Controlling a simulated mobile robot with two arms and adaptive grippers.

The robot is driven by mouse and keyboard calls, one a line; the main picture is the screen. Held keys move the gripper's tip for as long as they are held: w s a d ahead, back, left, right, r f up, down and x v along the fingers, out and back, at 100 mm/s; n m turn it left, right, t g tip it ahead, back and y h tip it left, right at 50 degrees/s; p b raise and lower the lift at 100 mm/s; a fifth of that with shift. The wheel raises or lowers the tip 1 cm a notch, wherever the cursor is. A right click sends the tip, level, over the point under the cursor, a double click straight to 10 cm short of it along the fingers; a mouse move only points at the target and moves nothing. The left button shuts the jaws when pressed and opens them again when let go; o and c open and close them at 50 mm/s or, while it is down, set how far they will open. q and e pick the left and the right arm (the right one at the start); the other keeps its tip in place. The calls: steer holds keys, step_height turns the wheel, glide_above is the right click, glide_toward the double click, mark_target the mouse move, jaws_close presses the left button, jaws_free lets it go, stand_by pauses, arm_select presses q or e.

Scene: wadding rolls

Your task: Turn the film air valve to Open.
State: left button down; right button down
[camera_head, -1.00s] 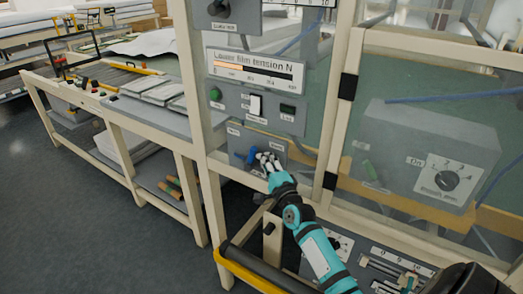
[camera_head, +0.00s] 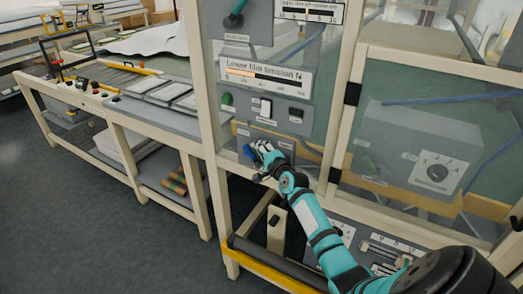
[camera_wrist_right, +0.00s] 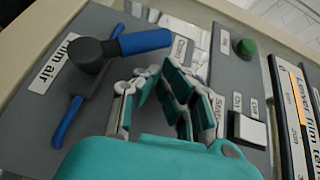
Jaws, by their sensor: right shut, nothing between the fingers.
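The film air valve has a dark round hub (camera_wrist_right: 88,56) and a thick blue handle that points right in the right wrist view. A thin bar with blue ends runs behind the hub. The "Film air" label is left of it; a label beyond the handle tip is partly hidden. In the head view some blue of the valve (camera_head: 249,153) shows just left of my right gripper (camera_head: 264,150). The gripper also shows in the right wrist view (camera_wrist_right: 162,80), its fingers shut and empty, just below the handle; contact cannot be told. My left gripper is not in view.
On the panel near the gripper are a white rocker switch (camera_wrist_right: 246,130) and a green button (camera_wrist_right: 245,47). A "Lower film tension" gauge (camera_head: 265,78) is above. The machine's cream frame post (camera_head: 345,100) stands right of the panel. A workbench (camera_head: 150,110) stands at left.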

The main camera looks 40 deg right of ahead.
steer(key=shift+w+a, duration=0.15)
steer(key=shift+w, duration=0.05)
steer(key=shift+w, duration=0.1)
stand_by(0.5)
steer(key=shift+a+r, duration=0.1)
